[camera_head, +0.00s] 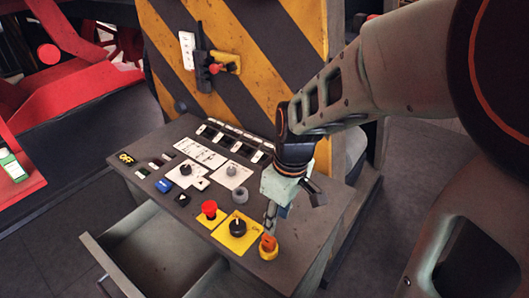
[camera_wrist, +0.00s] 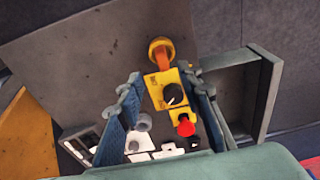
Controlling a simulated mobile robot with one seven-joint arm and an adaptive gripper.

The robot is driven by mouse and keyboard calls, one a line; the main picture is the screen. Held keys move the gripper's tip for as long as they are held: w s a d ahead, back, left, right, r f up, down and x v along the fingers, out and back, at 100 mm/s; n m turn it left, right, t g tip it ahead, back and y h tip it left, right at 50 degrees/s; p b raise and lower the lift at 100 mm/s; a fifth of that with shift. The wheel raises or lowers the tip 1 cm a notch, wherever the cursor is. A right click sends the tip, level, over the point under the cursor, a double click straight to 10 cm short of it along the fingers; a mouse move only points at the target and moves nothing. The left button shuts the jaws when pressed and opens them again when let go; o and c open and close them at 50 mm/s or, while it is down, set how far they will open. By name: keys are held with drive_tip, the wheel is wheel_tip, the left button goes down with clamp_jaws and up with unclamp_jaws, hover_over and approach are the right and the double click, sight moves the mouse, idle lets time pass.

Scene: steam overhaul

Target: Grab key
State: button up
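The key is an orange tab (camera_head: 268,242) in a round yellow lock (camera_head: 268,254) at the near right corner of the control panel. In the wrist view the orange key (camera_wrist: 161,58) and its yellow lock (camera_wrist: 167,43) lie just beyond my fingertips, roughly between them. My gripper (camera_head: 272,213) is above the panel, just behind the key in the head view. In the wrist view my gripper (camera_wrist: 161,77) has its two blue-padded fingers apart, with nothing held between them. I cannot tell the exact height of the fingertips above the panel.
Beside the key are a black rotary switch (camera_head: 238,228) on a yellow plate and a red button (camera_head: 209,208). The control panel (camera_head: 190,213) holds several other knobs and switches. An open drawer (camera_head: 95,252) sticks out below. A striped post (camera_head: 262,45) stands behind.

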sight(269, 236)
drive_tip(key=f+b, duration=0.2)
drive_tip(key=f, duration=0.1)
drive_tip(key=f+b, duration=0.2)
drive_tip(key=shift+w+a, duration=0.2)
drive_tip(key=shift+a, duration=0.05)
drive_tip(key=f+b, duration=0.1)
drive_tip(key=f, duration=0.1)
drive_tip(key=a+f+b, duration=0.1)
drive_tip(key=b, duration=0.1)
drive_tip(key=f+b, duration=0.1)
drive_tip(key=f, duration=0.1)
drive_tip(key=shift+w+a+f+b, duration=0.15)
drive_tip(key=shift+w+f+b, duration=0.15)
drive_tip(key=shift+b, duration=0.05)
drive_tip(key=shift+r, duration=0.1)
drive_tip(key=shift+c, duration=0.5)
clamp_jaws()
